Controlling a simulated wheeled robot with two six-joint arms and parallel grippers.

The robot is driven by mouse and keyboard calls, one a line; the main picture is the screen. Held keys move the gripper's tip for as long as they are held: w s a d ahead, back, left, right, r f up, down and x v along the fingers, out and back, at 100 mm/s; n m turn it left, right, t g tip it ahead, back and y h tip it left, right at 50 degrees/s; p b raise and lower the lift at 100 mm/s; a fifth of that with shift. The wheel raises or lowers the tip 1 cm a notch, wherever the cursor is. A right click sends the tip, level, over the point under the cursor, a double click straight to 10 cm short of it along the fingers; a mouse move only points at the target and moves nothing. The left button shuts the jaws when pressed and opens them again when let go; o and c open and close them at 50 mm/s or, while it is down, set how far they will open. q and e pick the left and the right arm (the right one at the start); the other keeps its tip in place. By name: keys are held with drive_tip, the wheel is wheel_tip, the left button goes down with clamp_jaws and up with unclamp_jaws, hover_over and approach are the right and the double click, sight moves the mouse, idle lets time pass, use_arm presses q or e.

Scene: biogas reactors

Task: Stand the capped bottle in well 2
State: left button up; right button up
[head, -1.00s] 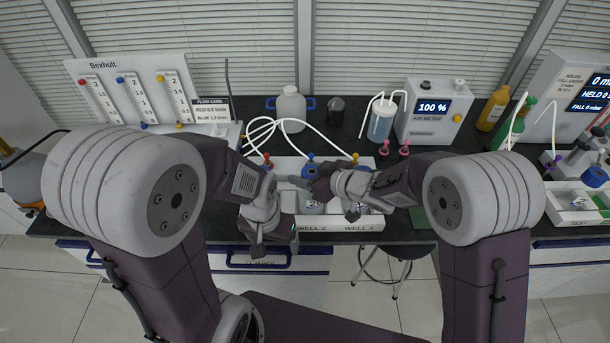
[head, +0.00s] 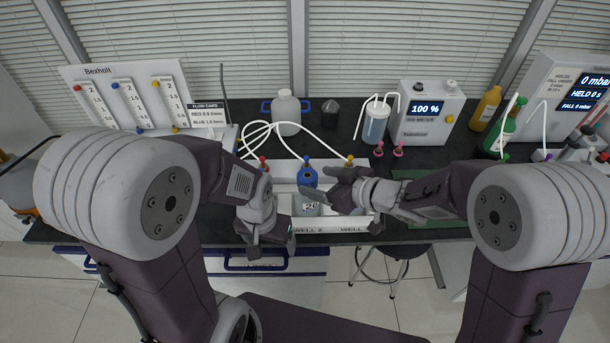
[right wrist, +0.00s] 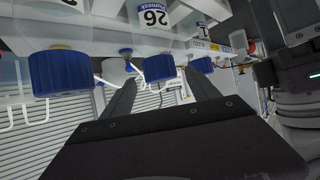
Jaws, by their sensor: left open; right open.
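The bottle with the blue cap (head: 307,175) and a label reading 26 stands upright in the white tray, behind the WELL 2 marking (head: 308,230). Whether its base is fully seated is hidden. In the right wrist view, tilted over, its blue cap (right wrist: 160,68) shows between and beyond my spread fingers. My right gripper (head: 322,182) is open and empty, just right of the bottle; I cannot tell whether a finger touches it. My left gripper (head: 262,240) is open and empty at the tray's left front, covering that end.
Other blue-capped bottles (right wrist: 55,73) show in the right wrist view. White tubes (head: 258,135) with coloured ends hang behind the tray. A white jug (head: 286,112), an air meter (head: 428,112) and a flow panel (head: 130,95) stand further back. A green mat (head: 433,212) lies at right.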

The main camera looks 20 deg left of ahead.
drive_tip(key=v, duration=0.4)
drive_tip(key=shift+s+d+r+p, duration=0.1)
drive_tip(key=shift+p, duration=0.2)
drive_tip(key=w+d+m+t+h, duration=0.2)
drive_tip(key=w+d+m+h, duration=0.15)
drive_tip(key=d, duration=0.45)
drive_tip(key=w+d+m+t+h, duration=0.2)
drive_tip(key=d+m+h, duration=0.15)
drive_tip(key=d, duration=0.45)
drive_tip(key=s+d+f+m+g+h, duration=0.45)
drive_tip(key=s+d+f, duration=0.25)
drive_tip(key=s+d, duration=0.2)
drive_tip(key=s+a+f+g, duration=0.1)
drive_tip(key=s+f+g, duration=0.2)
drive_tip(key=s, duration=0.6)
drive_tip(key=shift+m+g+y, duration=0.45)
drive_tip(key=shift+g, duration=0.2)
